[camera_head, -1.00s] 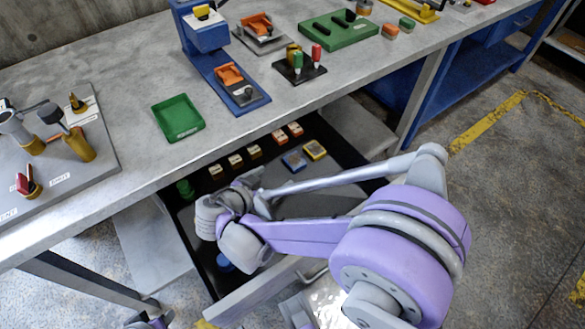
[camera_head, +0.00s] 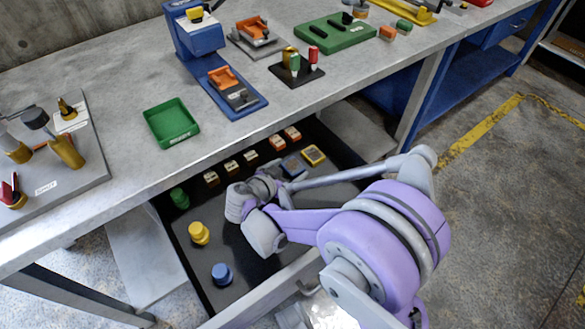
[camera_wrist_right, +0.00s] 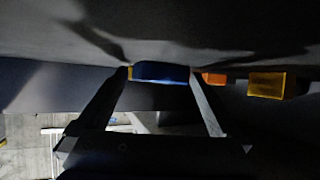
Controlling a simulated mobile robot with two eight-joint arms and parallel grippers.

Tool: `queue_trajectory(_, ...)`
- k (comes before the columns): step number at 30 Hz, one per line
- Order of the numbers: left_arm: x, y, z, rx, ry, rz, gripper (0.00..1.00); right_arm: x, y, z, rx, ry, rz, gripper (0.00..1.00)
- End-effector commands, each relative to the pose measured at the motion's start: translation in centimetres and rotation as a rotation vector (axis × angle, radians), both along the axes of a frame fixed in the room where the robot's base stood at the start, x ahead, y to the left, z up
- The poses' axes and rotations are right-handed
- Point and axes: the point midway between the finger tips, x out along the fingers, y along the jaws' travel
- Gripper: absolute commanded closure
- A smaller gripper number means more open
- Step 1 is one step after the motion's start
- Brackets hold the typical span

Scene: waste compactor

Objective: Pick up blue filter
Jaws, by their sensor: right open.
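In the right wrist view, the open fingers (camera_wrist_right: 160,82) stand either side of a blue block (camera_wrist_right: 163,73), which appears to be the filter. Whether they touch it is unclear. An orange block (camera_wrist_right: 214,78) and a yellow block (camera_wrist_right: 267,85) are to its right. My left gripper is not visible.
The drawer (camera_head: 270,287) also holds a row of small orange and cream boxes (camera_head: 251,157), and green (camera_head: 179,197), yellow (camera_head: 199,233) and blue (camera_head: 222,273) round pieces. The tabletop (camera_head: 110,95) overhangs the drawer's back. A green tray (camera_head: 172,121) sits above.

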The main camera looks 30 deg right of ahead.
Motion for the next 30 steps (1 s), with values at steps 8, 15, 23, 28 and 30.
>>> queue_trajectory(8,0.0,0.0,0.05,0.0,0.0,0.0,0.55,-0.02,0.01,0.05,0.0,0.0,0.0,0.16)
queue_trajectory(15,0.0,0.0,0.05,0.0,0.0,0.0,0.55,-0.02,0.04,0.05,0.0,0.001,0.0,0.59)
queue_trajectory(23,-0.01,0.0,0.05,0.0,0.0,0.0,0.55,-0.02,0.03,0.06,0.0,0.001,0.0,0.8)
queue_trajectory(28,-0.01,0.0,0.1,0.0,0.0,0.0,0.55,0.0,-0.01,0.12,0.0,0.001,0.0,0.8)
queue_trajectory(30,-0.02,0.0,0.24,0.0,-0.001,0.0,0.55,0.04,-0.09,0.26,0.0,0.0,0.0,0.8)
